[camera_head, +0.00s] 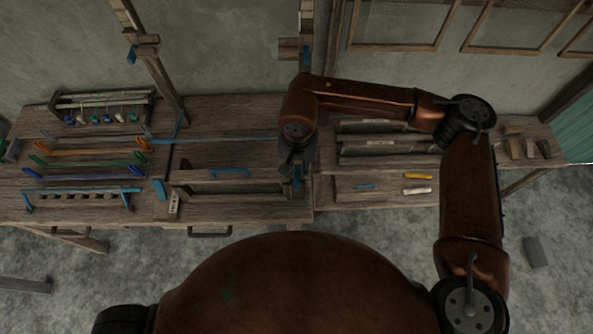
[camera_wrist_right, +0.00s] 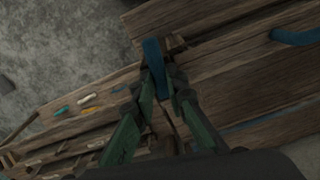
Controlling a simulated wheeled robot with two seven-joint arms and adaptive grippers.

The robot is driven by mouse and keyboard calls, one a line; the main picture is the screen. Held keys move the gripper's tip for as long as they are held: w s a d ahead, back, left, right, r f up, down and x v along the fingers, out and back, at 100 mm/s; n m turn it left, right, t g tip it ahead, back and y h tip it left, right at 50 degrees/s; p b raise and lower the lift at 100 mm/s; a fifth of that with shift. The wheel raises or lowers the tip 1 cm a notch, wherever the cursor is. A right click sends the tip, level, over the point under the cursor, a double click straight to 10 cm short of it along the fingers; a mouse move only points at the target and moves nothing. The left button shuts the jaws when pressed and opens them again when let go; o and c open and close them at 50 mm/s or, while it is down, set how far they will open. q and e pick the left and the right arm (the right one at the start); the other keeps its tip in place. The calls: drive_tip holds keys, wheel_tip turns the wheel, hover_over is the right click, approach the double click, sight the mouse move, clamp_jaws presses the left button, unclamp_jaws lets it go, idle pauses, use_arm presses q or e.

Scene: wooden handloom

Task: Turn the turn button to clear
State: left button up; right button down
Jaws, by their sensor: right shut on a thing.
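The turn button, a small blue bar, shows in the right wrist view (camera_wrist_right: 153,54) standing between my fingertips at a wooden edge of the loom bench. In the head view a little of its blue (camera_head: 298,172) shows under my right gripper (camera_head: 297,184), near the right end of the middle wooden frame. My right gripper, with its greenish fingers, also shows in the right wrist view (camera_wrist_right: 163,88) and is shut on the turn button. The fingers and wrist hide part of the button. My left gripper is not in the head view.
A similar blue bar (camera_head: 160,189) sits at the frame's left end. A blue handle (camera_head: 229,173) lies on the middle frame. Coloured shuttles (camera_head: 95,151) and a spool rack (camera_head: 103,106) stand left. Yellow (camera_head: 418,176) and white (camera_head: 416,190) pieces lie right.

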sight(298, 173)
drive_tip(key=shift+d+n+b, duration=0.1)
drive_tip(key=shift+n+b, duration=0.7)
drive_tip(key=c, duration=1.9)
unclamp_jaws()
drive_tip(key=shift+c, duration=0.2)
wheel_tip(298, 173, up, 12)
